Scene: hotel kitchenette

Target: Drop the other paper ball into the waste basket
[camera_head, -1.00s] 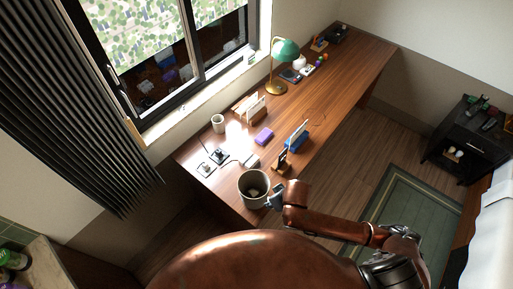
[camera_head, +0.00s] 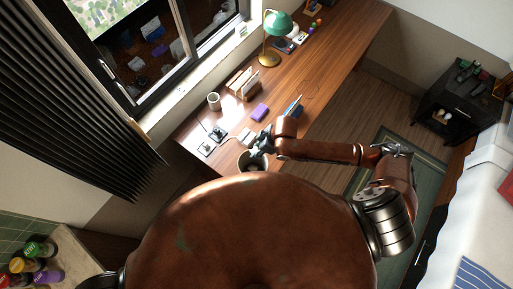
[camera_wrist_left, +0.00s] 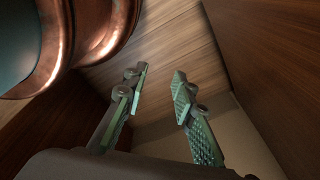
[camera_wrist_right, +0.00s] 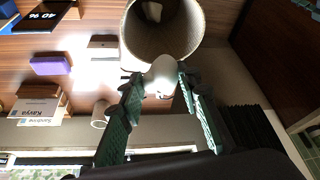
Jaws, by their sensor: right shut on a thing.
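The waste basket (camera_head: 246,160) shows at the desk's near end in the head view, partly behind my body and right gripper (camera_head: 263,140). In the right wrist view the basket (camera_wrist_right: 190,45) has its open mouth just beyond my fingertips, with a small pale thing inside that I cannot make out. My right gripper (camera_wrist_right: 158,88) is shut on a white paper ball (camera_wrist_right: 162,74), close to the basket's rim.
The desk (camera_head: 325,60) holds a purple block (camera_head: 260,112), a mug (camera_head: 214,101), a letter holder (camera_head: 243,84) and a green lamp (camera_head: 277,25). A black cabinet (camera_head: 452,105) and a white bed (camera_head: 470,200) stand at the right. A patch of floor is clear beyond my right arm.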

